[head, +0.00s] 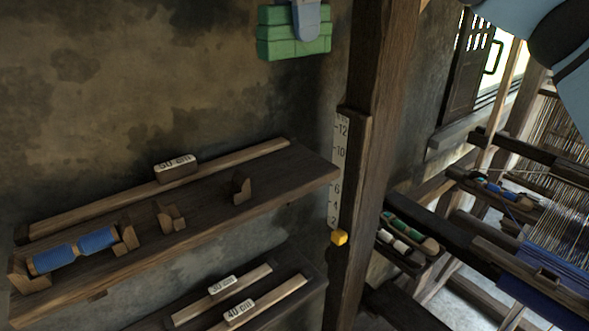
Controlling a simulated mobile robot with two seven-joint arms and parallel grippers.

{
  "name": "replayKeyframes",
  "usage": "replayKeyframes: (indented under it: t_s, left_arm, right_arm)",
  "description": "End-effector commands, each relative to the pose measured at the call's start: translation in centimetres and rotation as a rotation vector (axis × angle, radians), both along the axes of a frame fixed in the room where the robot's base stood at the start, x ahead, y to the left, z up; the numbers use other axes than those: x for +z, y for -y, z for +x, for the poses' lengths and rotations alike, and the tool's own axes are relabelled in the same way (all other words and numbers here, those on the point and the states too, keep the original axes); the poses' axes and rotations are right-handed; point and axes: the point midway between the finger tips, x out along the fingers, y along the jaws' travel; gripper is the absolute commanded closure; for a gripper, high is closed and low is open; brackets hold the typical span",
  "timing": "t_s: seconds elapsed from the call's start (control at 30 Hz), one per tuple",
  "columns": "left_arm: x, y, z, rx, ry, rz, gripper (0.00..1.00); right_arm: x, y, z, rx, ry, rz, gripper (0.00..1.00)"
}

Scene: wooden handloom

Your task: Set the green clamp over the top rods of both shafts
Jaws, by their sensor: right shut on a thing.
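The green clamp (280,45) is a blocky green piece at the top of the head view, in front of the wall and above the shelf. My right gripper (307,22) is shut on it from above and holds it in the air. Only the lower part of that gripper shows; the rest is cut off by the top edge. Part of the loom (560,230), with blue cloth and pale warp threads, shows at the right edge. I cannot make out the top rods of the two shafts. My left gripper is not in view.
A wooden shelf (215,205) holds a 50 cm rod and a blue roll (75,250) in a wooden cradle. A lower shelf (290,310) holds 30 cm and 40 cm rods. A thick post (370,130) with a scale and yellow marker (339,237) stands between shelves and loom.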

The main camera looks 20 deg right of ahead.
Motion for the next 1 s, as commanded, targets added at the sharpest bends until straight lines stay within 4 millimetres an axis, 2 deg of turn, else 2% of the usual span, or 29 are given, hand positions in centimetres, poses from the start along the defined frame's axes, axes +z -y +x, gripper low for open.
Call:
replayKeyframes:
  t_s: [0.17, 0.27, 0.7, 0.83, 1.0]
  left_arm:
    - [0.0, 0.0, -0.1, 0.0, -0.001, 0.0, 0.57]
    - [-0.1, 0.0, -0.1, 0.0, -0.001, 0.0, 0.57]
    - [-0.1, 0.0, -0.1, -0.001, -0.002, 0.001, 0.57]
    - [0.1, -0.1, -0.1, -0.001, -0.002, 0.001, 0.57]
    - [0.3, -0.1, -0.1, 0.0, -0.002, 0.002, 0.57]
  right_arm:
    - [-0.1, 0.0, 0.0, 0.002, 0.0, 0.0, 0.91]
    - [-1.1, 0.0, 0.1, 0.002, -0.002, 0.001, 0.91]
    - [-12.3, 0.0, 0.0, 0.003, -0.005, 0.001, 0.91]
    - [-14.6, 0.1, 0.0, 0.003, -0.002, 0.0, 0.91]
    - [-15.8, 0.0, 0.0, 0.002, 0.0, 0.001, 0.91]
